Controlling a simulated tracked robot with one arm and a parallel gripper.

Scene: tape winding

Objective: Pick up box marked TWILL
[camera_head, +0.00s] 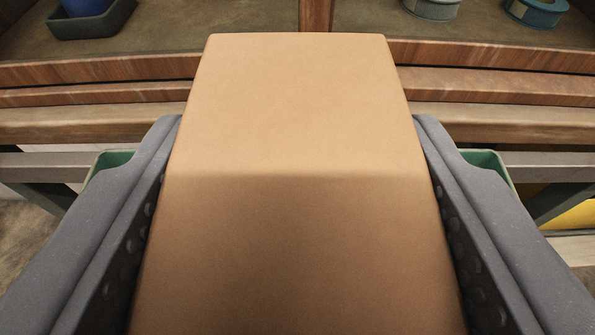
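A plain tan box (295,110) fills the middle of the view, with its top and near face showing. No marking is visible on these faces, so I cannot tell whether it reads TWILL. My gripper (298,150) has one dark grey finger along each side of the box. Both fingers lie against its sides, and the box sits between them in front of the wooden shelving. The bottom of the box is out of view, so I cannot see what is under it.
Wooden shelf edges (500,85) run across behind the box. On the shelf are a blue item in a dark tray (90,22) at the upper left and rolls of tape, one grey (432,9) and one teal (537,12), at the upper right. A yellow object (575,215) shows low at the right.

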